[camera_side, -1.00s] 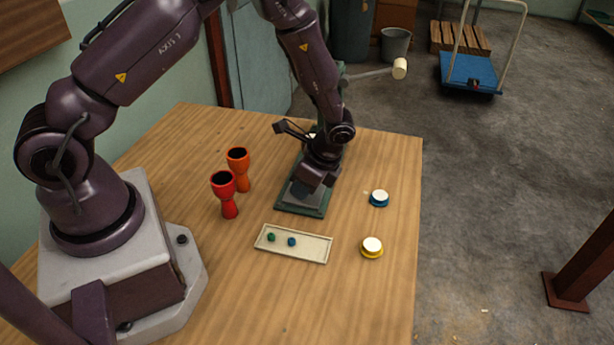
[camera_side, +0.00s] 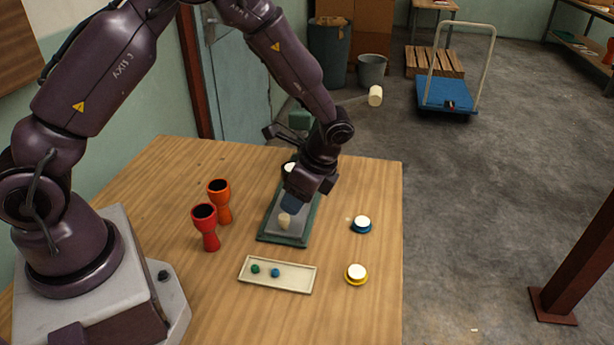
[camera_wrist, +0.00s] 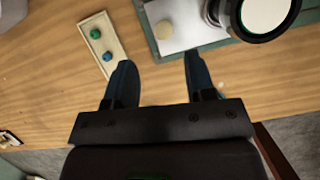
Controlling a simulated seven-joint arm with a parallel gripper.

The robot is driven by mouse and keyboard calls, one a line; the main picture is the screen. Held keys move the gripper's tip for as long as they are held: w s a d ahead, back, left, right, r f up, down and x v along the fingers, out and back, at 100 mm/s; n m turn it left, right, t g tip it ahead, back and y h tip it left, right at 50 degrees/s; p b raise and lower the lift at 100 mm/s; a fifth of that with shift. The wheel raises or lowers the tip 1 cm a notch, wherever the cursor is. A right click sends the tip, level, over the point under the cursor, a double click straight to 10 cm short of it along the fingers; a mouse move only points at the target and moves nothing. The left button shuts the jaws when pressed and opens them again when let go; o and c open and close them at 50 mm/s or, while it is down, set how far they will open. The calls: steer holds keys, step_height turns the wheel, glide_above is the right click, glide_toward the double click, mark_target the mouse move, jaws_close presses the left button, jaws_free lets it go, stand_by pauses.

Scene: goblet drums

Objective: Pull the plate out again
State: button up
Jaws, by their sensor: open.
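The grey plate (camera_side: 271,232) lies on the green-edged base of the press (camera_side: 260,239). A pale tan round piece (camera_side: 285,221) is on the plate. In the wrist view the plate (camera_wrist: 188,42) shows at the top, with the tan piece (camera_wrist: 164,29) on it. A round white-topped part with a dark ring (camera_wrist: 265,14) is at the plate's right end there. My gripper (camera_side: 290,203) is over the plate in the side view and hides part of it. In the wrist view my gripper (camera_wrist: 159,70) is open, with nothing between its fingers. Contact with the plate cannot be told.
A red goblet (camera_side: 206,226) and an orange goblet (camera_side: 220,202) stand left of the press. A cream tray (camera_side: 297,279) with a green and a blue bead lies in front. White-topped blue (camera_side: 361,225) and yellow (camera_side: 356,274) discs are at right. A white-ended lever (camera_side: 375,96) sticks out behind.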

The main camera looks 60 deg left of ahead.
steer(key=v, duration=0.6)
steer(key=shift+r, duration=0.1)
steer(key=shift+r, duration=3)
steer(key=s+r+n+t+h, duration=0.1)
steer(key=s+r+n+t, duration=0.3)
steer(key=s+r, duration=0.3)
steer(key=s+r+n+t+h, duration=0.2)
steer(key=s+r+n+t, duration=0.2)
steer(key=s, duration=0.7)
steer(key=shift+s+a+r+n+t, duration=0.3)
steer(key=shift+s+r+n, duration=0.05)
steer(key=shift+r+n, duration=1.1)
